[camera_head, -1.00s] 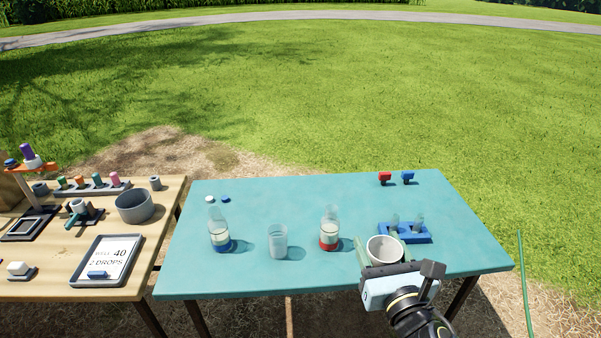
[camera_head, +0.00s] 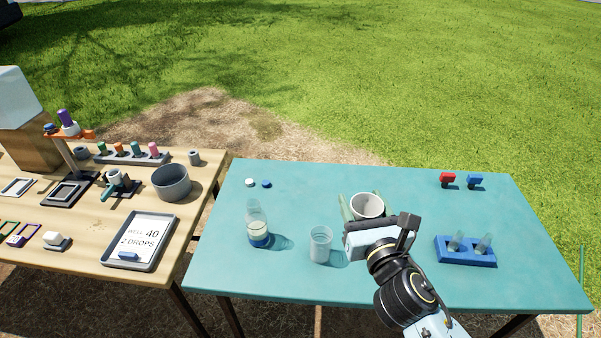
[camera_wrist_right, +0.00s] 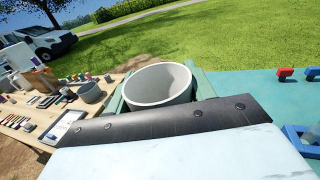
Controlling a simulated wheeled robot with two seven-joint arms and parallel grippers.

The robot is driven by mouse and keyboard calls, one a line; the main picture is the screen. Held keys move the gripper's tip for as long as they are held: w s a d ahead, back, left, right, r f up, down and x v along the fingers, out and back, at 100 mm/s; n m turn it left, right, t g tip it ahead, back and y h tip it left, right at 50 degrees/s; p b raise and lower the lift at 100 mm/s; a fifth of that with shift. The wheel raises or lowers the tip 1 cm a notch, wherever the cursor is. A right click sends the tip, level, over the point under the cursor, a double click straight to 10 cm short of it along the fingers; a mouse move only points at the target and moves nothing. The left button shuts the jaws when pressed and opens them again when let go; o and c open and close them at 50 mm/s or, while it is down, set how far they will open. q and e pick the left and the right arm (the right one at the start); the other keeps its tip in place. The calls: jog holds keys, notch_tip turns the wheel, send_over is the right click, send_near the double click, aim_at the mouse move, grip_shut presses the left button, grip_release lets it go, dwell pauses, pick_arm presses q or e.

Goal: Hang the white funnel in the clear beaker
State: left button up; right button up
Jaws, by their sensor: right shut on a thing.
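The white funnel (camera_head: 368,205) shows as a wide round mouth facing up. It also shows in the right wrist view (camera_wrist_right: 158,86), tilted there. My right gripper (camera_head: 365,211) is shut on it, with a green finger on either side, and holds it over the teal table. The clear beaker (camera_head: 321,245) stands upright on the table, left of and nearer than the funnel in the head view, apart from it. The funnel's lower part is hidden by my gripper. My left gripper is not in view.
A blue-labelled bottle (camera_head: 258,227) stands left of the beaker. A blue rack (camera_head: 465,252) with clear tubes is at the right. Two caps (camera_head: 258,183) and red and blue clips (camera_head: 461,181) lie at the back. A wooden table (camera_head: 90,215) with sampling gear stands left.

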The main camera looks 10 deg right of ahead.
jog(key=w+a+f+p, duration=0.1)
jog(key=w+a+f, duration=0.2)
jog(key=w, duration=0.8)
jog(key=shift+a+f, duration=0.2)
jog(key=shift+a, duration=0.7)
jog(key=shift+p, duration=0.4)
notch_tip(320, 180, down, 7)
jog(key=b, duration=0.6)
jog(key=shift+f+b, duration=0.3)
jog(key=shift+f, duration=0.1)
jog(key=shift+f, duration=0.2)
jog(key=shift+f+b, duration=0.45)
jog(key=shift+b, duration=0.15)
jog(key=shift+f+b, duration=0.65)
jog(key=shift+f, duration=0.1)
